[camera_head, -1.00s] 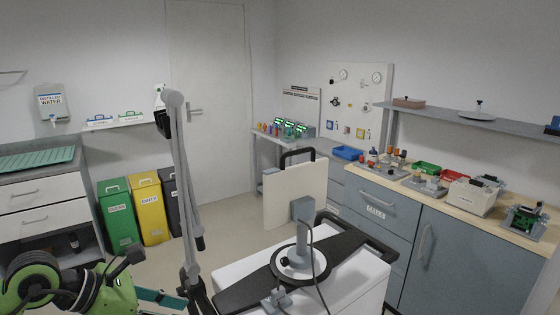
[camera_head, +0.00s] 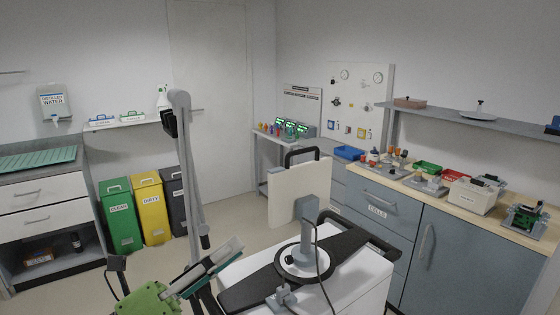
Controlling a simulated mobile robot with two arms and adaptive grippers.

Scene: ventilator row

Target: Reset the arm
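A grey jointed support arm (camera_head: 187,160) stands upright at centre left, with a black piece (camera_head: 169,122) hanging at its top end. Its lower end passes behind my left gripper. My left gripper (camera_head: 230,250), with a green body and grey-teal fingers, reaches in from the bottom left, pointing up and right. My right gripper is out of view.
Green (camera_head: 120,225), yellow (camera_head: 152,215) and dark (camera_head: 173,205) bins stand at the left wall. A wooden-topped counter (camera_head: 400,180) with several small devices runs along the right. Some floor (camera_head: 240,215) is free between the bins and the unit.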

